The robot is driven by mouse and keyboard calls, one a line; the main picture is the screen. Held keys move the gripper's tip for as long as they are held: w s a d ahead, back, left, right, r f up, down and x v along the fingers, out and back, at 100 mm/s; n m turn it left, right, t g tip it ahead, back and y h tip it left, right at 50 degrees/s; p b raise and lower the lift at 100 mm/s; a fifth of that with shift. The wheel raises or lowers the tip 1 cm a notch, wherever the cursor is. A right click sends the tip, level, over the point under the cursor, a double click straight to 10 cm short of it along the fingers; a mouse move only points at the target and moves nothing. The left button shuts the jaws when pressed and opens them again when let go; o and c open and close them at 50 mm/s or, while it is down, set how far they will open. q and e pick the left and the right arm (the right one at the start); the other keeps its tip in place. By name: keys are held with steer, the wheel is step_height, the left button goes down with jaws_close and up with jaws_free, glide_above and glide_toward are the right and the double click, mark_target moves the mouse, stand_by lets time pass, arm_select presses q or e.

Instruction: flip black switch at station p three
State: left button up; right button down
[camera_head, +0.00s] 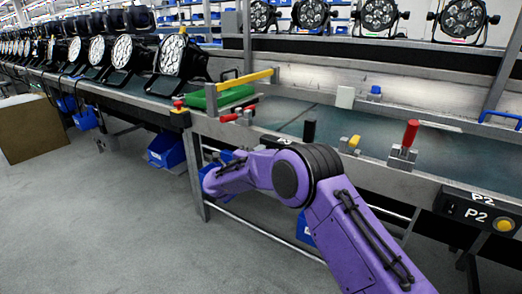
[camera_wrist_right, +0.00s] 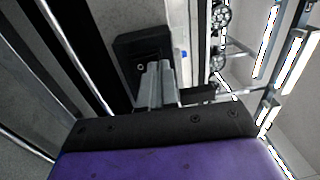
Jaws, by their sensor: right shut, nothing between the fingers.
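In the right wrist view a dark box (camera_wrist_right: 143,48) with a small pale round mark on its face stands just beyond my right gripper (camera_wrist_right: 159,66). The gripper's two grey fingers are together and empty. Their tips overlap the lower right of the box in this view, and I cannot tell whether they touch it. I cannot make out a black switch or a P3 label there. In the head view my purple right arm reaches left along the front of the bench, and its fingers cannot be made out. My left gripper is not in view.
A black panel marked P2 (camera_head: 480,213) with a yellow button is on the bench front at right. A red-handled fixture (camera_head: 404,146) stands on the bench (camera_head: 290,115). A brown box (camera_head: 32,130) stands on the floor at left. The grey floor at lower left is clear.

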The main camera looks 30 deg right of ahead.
steer(key=r+p+v, duration=0.1)
steer(key=r+v, duration=0.2)
steer(key=v, duration=0.9)
steer(key=shift+s+a+p, duration=0.15)
steer(key=shift+a+p, duration=0.2)
steer(key=shift+a, duration=0.05)
